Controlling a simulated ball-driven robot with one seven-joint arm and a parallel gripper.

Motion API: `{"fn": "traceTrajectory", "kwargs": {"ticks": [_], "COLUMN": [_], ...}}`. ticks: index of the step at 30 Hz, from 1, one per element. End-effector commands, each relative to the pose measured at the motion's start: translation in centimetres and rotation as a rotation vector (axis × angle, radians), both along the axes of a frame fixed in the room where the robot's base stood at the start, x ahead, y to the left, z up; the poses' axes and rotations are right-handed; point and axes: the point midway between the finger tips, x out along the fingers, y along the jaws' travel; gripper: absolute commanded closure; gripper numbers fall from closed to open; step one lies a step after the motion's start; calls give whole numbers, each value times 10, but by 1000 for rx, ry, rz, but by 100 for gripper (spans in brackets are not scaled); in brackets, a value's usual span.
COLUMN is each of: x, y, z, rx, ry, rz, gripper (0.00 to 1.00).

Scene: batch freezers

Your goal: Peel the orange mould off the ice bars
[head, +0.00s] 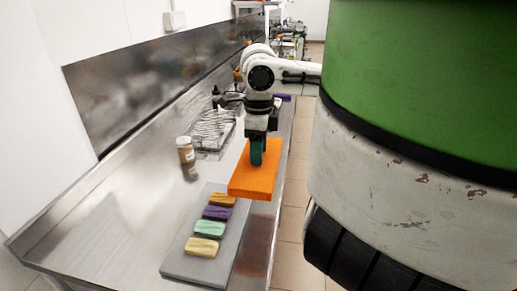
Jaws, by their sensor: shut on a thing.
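The orange mould (261,182) is a flat slab, tilted, over the far end of a grey board (181,267). My gripper (257,160) is shut on the mould, its teal fingers meeting the slab from above. Several ice bars lie in a row on the board: a pale yellow one (202,247) nearest, then a mint green one (210,229), a purple one (217,213) and an orange-brown one (223,199). The mould's near edge is close to the orange-brown bar; whether they touch is not clear. Anything beneath the mould is hidden.
The steel counter (110,222) has a raised back panel. A brown jar (185,151) stands left of the mould, near a wire rack (212,130). A large green and white cylinder (425,120) fills the right side. The counter's near left is clear.

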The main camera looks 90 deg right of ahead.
Motion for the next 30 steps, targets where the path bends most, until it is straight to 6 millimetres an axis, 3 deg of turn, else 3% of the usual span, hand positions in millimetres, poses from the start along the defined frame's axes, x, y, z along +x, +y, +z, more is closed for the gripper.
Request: {"fn": "traceTrajectory", "kwargs": {"ticks": [30], "x": [0], "y": [0], "z": [29], "rx": [-1], "ry": [-1], "rz": [0], "gripper": [81]}}
